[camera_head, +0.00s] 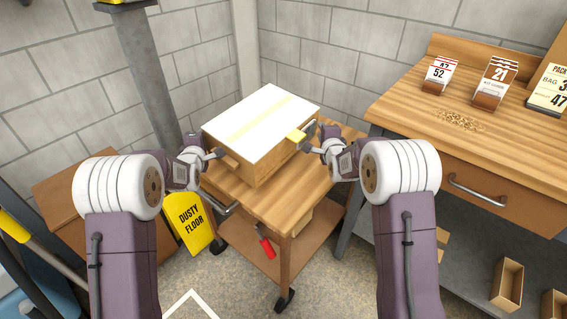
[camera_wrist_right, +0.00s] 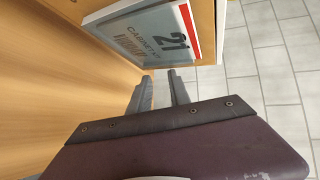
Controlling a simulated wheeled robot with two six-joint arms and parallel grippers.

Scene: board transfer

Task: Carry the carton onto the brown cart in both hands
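The carton (camera_head: 247,118) is a tan box with a white top and a pale yellow stripe across it. It sits level on the top of the brown cart (camera_head: 292,197). My left gripper (camera_head: 219,155) is at the carton's left side; its finger gap is too small to judge.
A wooden workbench (camera_head: 398,106) with cards and small scattered bits stands to the right. A yellow "Dusty floor" sign (camera_head: 190,222) is left of the cart, beside a brown box (camera_head: 62,190). A grey post (camera_head: 150,75) and block walls are behind. A red-handled tool (camera_head: 266,245) shows at the lower shelf.

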